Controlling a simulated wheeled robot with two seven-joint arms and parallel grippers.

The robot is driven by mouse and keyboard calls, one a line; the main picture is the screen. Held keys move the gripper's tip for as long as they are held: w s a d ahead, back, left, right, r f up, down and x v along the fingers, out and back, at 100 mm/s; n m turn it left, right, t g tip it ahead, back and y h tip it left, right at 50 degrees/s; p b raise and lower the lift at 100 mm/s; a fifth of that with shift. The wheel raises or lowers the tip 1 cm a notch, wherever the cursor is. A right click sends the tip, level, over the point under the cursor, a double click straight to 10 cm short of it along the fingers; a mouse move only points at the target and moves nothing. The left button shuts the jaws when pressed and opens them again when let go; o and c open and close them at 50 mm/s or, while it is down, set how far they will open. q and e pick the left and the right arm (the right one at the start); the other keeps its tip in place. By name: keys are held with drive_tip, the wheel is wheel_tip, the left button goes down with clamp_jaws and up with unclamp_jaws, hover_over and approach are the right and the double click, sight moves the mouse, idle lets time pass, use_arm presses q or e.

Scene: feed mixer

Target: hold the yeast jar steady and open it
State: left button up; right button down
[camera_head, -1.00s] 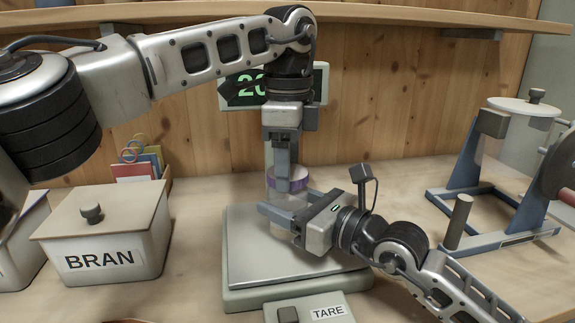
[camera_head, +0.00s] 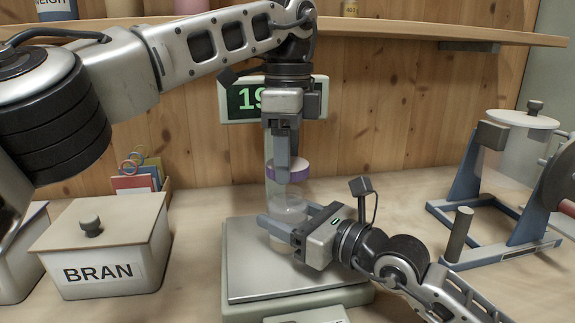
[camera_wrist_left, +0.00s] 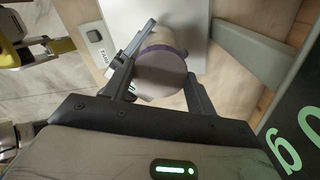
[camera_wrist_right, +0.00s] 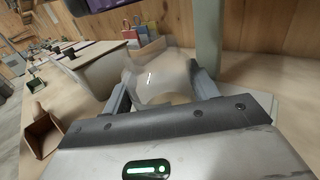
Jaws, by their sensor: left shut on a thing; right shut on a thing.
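The yeast jar (camera_head: 289,207) is clear, with a pale content low inside, and stands upright over the scale plate. My right gripper (camera_head: 284,226) is shut around its body; the jar also shows blurred between the fingers in the right wrist view (camera_wrist_right: 160,78). The jar's lid (camera_head: 291,165), pale with a purple band, is above the jar mouth, apart from it. My left gripper (camera_head: 288,163) points down from above and is shut on the lid, which also shows in the left wrist view (camera_wrist_left: 160,76). Whether the jar touches the plate is hidden.
The scale (camera_head: 245,270) lies under the jar, with a lit display (camera_head: 240,100) on a post behind. A BRAN box (camera_head: 105,245) stands left. A blue-framed device (camera_head: 500,190) stands right. A wooden shelf (camera_head: 400,28) runs above.

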use_arm(q)
wheel_tip(320, 180, up, 2)
drive_tip(key=shift+r, duration=0.1)
use_arm(e)
drive_tip(key=shift+c, duration=1.8)
unclamp_jaws()
